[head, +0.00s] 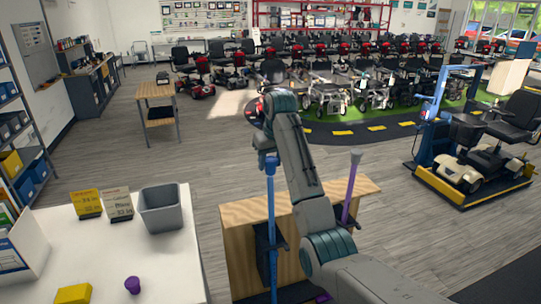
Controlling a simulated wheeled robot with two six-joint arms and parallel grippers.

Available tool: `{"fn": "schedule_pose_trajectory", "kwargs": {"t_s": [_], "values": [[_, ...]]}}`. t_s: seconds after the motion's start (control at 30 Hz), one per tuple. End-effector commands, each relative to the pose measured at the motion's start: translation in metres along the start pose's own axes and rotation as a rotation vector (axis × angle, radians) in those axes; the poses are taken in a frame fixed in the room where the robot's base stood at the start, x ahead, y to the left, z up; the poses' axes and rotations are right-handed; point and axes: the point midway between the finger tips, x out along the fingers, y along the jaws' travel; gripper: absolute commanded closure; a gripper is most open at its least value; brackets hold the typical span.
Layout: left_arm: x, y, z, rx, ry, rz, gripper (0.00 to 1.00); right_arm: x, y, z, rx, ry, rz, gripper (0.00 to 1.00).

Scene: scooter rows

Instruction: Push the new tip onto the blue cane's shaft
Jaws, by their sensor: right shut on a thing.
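The blue cane (272,225) stands upright at the wooden stand (238,240), with a dark holder beside its lower shaft. A wider blue piece (270,161) shows at its top end; I cannot tell whether this is the new tip. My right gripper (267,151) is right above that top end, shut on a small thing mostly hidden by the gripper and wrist. Whether the held thing touches the shaft is unclear. A purple cane (350,193) with a grey top end (356,155) stands to the right. My left gripper is out of view.
The white table (150,262) at lower left holds a grey bin (160,212), two signs (88,203), a purple cylinder (132,285) and a yellow block (73,294). A small wooden table (155,90) and scooter rows (330,85) stand behind. Open floor lies between.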

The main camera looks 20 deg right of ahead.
Motion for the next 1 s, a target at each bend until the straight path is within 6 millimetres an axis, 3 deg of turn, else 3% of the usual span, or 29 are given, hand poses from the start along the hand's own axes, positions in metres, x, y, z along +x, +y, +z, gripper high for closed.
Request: {"fn": "schedule_pose_trajectory", "kwargs": {"t_s": [1.0], "values": [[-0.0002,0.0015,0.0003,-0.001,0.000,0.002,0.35,0.0026,-0.0011,0.0006,-0.008,-0.003,0.029,0.82]]}}
